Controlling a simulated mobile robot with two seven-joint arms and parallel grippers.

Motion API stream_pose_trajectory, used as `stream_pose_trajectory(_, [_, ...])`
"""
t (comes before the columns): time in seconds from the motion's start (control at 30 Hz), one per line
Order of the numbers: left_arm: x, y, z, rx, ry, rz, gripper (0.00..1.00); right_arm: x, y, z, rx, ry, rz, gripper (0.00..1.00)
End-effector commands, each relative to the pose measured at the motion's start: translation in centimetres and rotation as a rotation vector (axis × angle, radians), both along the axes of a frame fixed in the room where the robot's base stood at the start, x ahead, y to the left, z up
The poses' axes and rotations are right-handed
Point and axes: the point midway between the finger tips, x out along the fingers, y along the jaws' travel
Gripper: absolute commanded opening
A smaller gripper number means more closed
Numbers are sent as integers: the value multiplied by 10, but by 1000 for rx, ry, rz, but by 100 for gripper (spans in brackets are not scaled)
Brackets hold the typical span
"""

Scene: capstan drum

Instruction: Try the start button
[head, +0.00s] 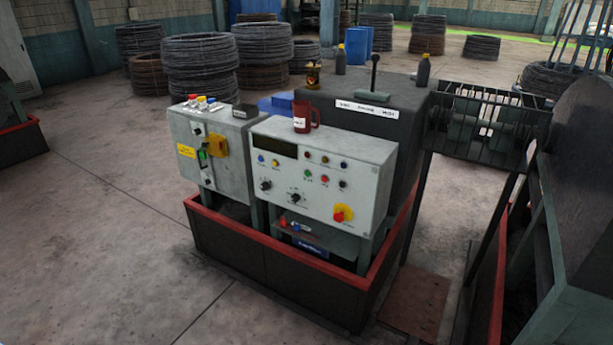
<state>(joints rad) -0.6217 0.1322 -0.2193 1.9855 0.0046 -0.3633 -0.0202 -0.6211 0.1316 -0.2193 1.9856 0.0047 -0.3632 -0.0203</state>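A light grey control panel (282,217) stands on the machine in the middle of the head view. It carries a dark display, several small coloured buttons, black knobs and a red and yellow emergency stop (343,213). A green button (307,174) sits on it, left of a red button (324,179). A second grey box (226,178) on the left has another green control (202,157) beside an orange-yellow part (216,145). The labels are too small to read, so I cannot tell which is the start button. Neither gripper is in view.
A red mug (302,123) stands on top of the panel. Dark bottles stand on the housing behind, near a black lever (374,72). A red-edged base (270,262) surrounds the machine's foot. Open concrete floor (110,235) lies left; wire coils (200,65) stand behind.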

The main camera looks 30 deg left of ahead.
Motion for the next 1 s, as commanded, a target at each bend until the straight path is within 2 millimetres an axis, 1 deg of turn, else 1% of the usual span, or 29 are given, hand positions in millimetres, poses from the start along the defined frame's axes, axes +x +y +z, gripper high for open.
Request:
stream_pose_trajectory(0.03, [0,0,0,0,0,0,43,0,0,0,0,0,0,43])
stream_pose_trajectory(0.07, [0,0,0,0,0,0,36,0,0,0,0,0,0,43])
stream_pose_trajectory(0.1, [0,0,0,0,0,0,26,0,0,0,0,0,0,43])
stream_pose_trajectory(0.17, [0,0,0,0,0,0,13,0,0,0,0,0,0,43])
stream_pose_trajectory(0.2, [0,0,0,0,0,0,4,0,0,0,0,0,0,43])
stream_pose_trajectory(0.23, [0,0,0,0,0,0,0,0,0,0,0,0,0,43])
stream_pose_trajectory(1.0, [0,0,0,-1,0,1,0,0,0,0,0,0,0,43])
